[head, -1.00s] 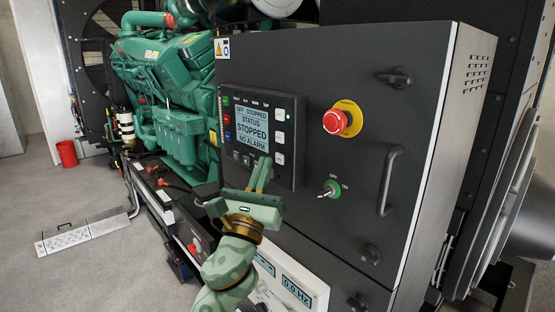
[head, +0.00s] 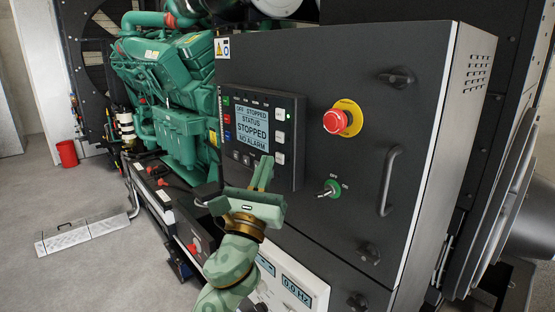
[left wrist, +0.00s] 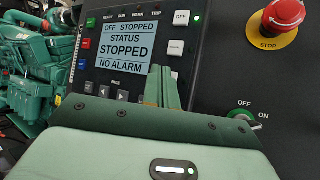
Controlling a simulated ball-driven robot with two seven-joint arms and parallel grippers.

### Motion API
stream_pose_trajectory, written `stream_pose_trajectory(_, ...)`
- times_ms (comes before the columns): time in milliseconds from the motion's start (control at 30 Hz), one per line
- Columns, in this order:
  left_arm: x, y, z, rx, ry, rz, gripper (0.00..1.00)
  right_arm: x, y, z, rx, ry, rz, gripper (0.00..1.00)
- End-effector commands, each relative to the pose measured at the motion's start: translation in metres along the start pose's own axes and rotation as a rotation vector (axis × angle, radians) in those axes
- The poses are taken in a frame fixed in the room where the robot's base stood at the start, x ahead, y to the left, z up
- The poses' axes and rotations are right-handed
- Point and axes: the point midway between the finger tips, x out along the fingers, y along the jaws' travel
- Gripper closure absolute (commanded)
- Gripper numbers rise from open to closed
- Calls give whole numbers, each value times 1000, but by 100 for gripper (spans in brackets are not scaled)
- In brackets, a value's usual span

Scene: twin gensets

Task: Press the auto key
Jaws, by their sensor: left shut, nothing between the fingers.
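The black control panel (head: 298,128) is on the grey cabinet door, with a lit screen (head: 253,130) reading stopped and no alarm. A column of pale keys runs right of the screen. In the left wrist view the top key reads OFF (left wrist: 181,18), with a second pale key (left wrist: 176,47) below it. The lowest pale key of the column (head: 280,158) shows in the head view, its label too small to read; I cannot confirm which key is auto. My left gripper (head: 264,160) is shut and empty, its fingertips before the panel's lower part, left of that lowest key. I cannot tell whether they touch.
A red emergency stop button (head: 338,121) on a yellow disc sits right of the panel. A green off/on key switch (head: 330,189) is below it, and a door handle (head: 389,181) further right. A green engine (head: 170,90) stands at the left.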

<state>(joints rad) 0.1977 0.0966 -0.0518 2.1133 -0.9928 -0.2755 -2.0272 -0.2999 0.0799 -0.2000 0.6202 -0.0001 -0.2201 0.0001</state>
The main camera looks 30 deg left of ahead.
Motion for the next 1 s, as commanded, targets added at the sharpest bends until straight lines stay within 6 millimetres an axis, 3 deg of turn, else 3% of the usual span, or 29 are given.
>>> stream_pose_trajectory(1000,7,-6,-6,-1,0,0,100,3,0,0,0,0,0,64)
